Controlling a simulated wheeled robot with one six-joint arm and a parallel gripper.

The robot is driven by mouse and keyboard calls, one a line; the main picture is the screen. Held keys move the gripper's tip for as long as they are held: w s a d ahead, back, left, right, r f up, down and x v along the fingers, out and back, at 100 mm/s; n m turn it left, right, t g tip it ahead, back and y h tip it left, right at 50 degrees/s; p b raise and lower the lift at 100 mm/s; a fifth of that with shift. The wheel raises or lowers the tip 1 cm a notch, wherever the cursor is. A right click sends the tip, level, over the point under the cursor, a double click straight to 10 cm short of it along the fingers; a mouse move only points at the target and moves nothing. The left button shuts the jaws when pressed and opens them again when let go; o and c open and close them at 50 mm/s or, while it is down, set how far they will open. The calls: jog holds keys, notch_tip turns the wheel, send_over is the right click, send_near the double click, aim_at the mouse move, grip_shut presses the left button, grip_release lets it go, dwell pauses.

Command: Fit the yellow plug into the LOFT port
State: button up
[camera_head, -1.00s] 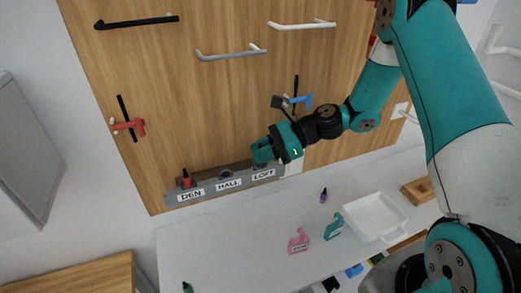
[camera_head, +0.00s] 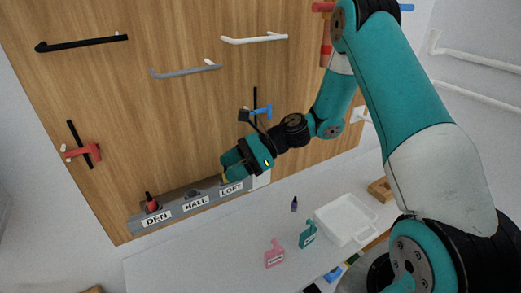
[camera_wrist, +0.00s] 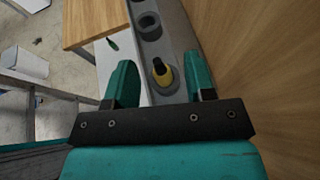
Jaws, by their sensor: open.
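The yellow plug (camera_wrist: 164,79), with a black tip, stands in a round port at the near end of the grey port strip (camera_wrist: 167,50) in the wrist view. How deep it sits is hard to tell. My gripper (camera_wrist: 160,63) is open, with one teal finger on each side of the plug and visible gaps. In the head view my gripper (camera_head: 231,166) is at the LOFT label (camera_head: 231,188), hiding most of that port; a sliver of yellow shows below the fingers. The HALL port (camera_head: 193,194) looks empty.
A red plug (camera_head: 151,203) stands in the DEN port. The wooden panel (camera_head: 150,120) with handles rises right behind the strip. On the white counter (camera_head: 190,255) are a purple bottle (camera_head: 294,204), pink bottle (camera_head: 274,254), teal bottle (camera_head: 307,236) and white tray (camera_head: 346,219).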

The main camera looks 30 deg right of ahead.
jog(key=b+v, duration=0.3)
jog(key=v, duration=1.2)
jog(key=shift+d+r+b, duration=0.2)
jog(key=shift+d+b, duration=0.1)
jog(key=shift+s+a, duration=0.1)
